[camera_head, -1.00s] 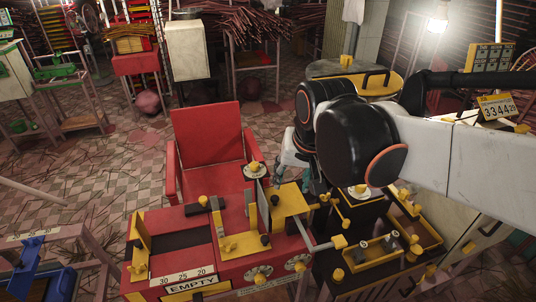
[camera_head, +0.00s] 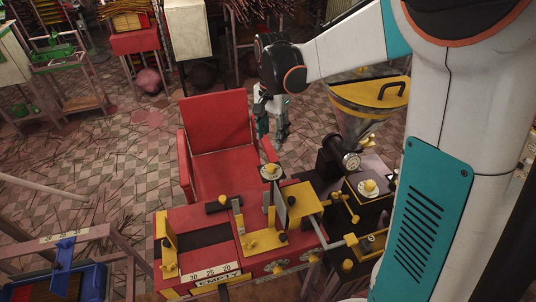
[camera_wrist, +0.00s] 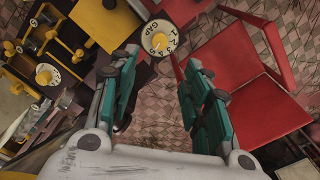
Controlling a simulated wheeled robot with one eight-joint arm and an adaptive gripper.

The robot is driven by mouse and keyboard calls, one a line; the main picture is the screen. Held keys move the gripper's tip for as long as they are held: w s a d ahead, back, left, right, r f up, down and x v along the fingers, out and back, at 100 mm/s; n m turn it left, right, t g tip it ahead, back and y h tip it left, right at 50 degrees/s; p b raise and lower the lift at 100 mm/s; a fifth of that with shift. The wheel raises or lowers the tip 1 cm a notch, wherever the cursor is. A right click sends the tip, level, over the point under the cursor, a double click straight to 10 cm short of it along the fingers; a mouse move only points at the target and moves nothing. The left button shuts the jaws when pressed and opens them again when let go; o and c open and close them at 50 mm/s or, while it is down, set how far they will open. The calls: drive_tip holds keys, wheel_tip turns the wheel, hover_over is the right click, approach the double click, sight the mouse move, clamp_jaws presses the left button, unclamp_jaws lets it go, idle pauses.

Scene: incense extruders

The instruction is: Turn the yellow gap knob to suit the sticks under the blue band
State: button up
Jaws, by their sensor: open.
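The gap knob (camera_wrist: 159,42) is a yellow knob on a white dial marked GAP, just beyond my fingertips in the wrist view. In the head view it (camera_head: 271,170) stands at the back of the red machine (camera_head: 200,225). My gripper (camera_wrist: 160,65) is open and empty, its teal fingers spread apart. In the head view my gripper (camera_head: 273,135) hangs beside the red chair, above and behind the knob, apart from it. A blue piece (camera_head: 62,254) crosses the numbered stand at the left. I cannot make out sticks under it. The knob's exact setting is too small to read.
The red chair (camera_head: 216,130) stands behind the machine. A second yellow knob (camera_head: 370,186) on a white dial and a funnel (camera_head: 362,115) are at the right. Yellow brackets and a plate (camera_head: 298,198) rise from the machine. A blue tray (camera_head: 70,284) sits at lower left.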

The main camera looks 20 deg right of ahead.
sight(271, 166)
wheel_tip(271, 166, down, 13)
drive_tip(key=b, duration=0.2)
drive_tip(key=shift+f+b, duration=0.2)
drive_tip(key=shift+b, duration=0.15)
clamp_jaws()
